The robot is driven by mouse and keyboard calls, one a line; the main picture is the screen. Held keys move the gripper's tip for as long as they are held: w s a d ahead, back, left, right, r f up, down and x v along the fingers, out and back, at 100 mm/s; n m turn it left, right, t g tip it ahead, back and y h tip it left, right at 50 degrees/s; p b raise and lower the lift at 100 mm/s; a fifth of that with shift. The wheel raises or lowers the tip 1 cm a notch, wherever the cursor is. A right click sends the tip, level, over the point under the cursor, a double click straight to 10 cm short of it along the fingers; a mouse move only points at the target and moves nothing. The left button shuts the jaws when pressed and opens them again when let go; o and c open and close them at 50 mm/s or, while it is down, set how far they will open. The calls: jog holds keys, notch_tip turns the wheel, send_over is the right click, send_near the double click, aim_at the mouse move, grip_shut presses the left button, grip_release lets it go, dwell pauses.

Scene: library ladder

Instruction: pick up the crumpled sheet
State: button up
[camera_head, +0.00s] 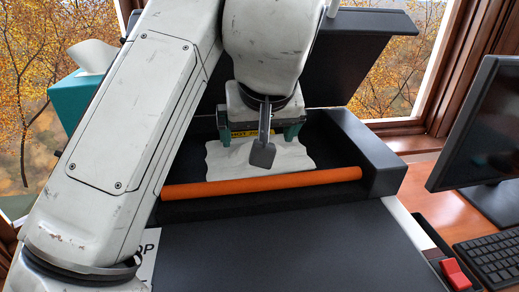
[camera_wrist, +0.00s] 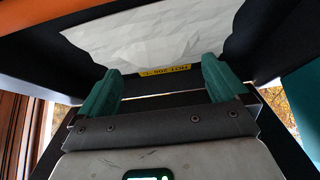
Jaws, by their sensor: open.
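The crumpled sheet (camera_head: 293,158) is white with wavy edges. It lies in the dark recess of a black machine (camera_head: 384,165), behind an orange bar (camera_head: 262,187). The sheet also shows in the wrist view (camera_wrist: 150,45), beyond the fingertips. My gripper (camera_head: 258,138) is over the back part of the sheet, its two green fingers spread apart. In the wrist view my gripper (camera_wrist: 162,68) is open, with no sheet clearly between the fingers. Part of the sheet is hidden by my gripper; I cannot tell whether the fingers touch it.
A yellow label reading HOT (camera_wrist: 165,70) is on the machine behind the sheet. A raised black lid (camera_head: 350,60) stands behind my gripper. A teal tissue box (camera_head: 66,104) is at left. A monitor (camera_head: 485,125), a keyboard (camera_head: 490,262) and a red switch (camera_head: 457,274) are at right.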

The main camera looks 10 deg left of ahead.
jog(key=shift+x, duration=1.4)
jog(key=shift+c, duration=0.2)
jog(key=c, duration=0.9)
